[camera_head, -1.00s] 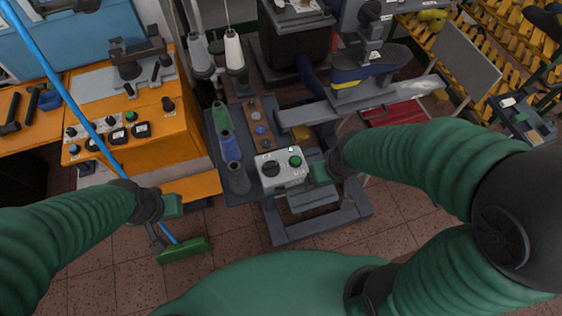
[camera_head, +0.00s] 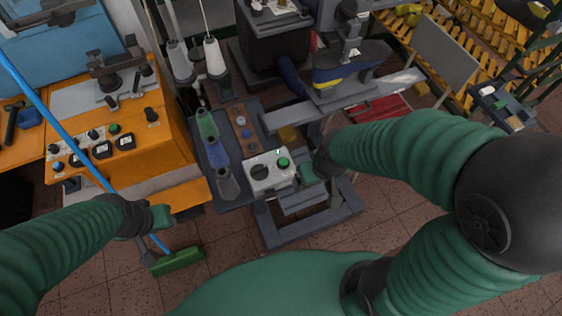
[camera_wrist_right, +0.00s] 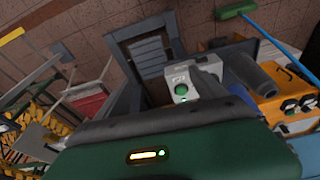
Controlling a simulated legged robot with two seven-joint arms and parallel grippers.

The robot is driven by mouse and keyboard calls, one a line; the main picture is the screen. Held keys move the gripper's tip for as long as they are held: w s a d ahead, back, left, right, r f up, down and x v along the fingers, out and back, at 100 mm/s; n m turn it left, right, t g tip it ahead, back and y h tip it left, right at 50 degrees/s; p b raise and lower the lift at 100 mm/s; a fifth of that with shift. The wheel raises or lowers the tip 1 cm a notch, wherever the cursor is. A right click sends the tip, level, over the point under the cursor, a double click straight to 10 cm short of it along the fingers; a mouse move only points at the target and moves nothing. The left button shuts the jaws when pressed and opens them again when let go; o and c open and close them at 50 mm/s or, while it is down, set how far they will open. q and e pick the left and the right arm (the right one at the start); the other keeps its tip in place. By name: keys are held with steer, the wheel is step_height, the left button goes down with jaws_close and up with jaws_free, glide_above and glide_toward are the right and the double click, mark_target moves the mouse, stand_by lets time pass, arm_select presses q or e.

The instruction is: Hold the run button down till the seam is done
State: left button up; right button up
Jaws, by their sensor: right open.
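The run button, a green round button (camera_head: 283,163), sits on a light grey control box (camera_head: 268,183) beside a black knob (camera_head: 260,171). It also shows in the right wrist view (camera_wrist_right: 181,89). My right gripper (camera_head: 309,171) is open, just right of the box; I cannot tell whether it touches it, but the button's top is uncovered. A dark blue shoe with a yellow band (camera_head: 350,70) sits under the grey machine head (camera_head: 350,30); its seam is too small to make out. My left gripper (camera_head: 152,240) is low on the left, overlapping a blue broom handle; its jaws are unclear.
The box stands on a grey machine frame (camera_head: 310,225). Thread cones (camera_head: 208,125) stand left of it. An orange console (camera_head: 160,165) with dials is further left. The green broom head (camera_head: 177,261) is near the floor. Yellow racks (camera_head: 470,60) fill the back right.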

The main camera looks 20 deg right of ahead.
steer(key=shift+d, duration=0.1)
stand_by(0.3)
jaws_close()
stand_by(0.4)
stand_by(1.1)
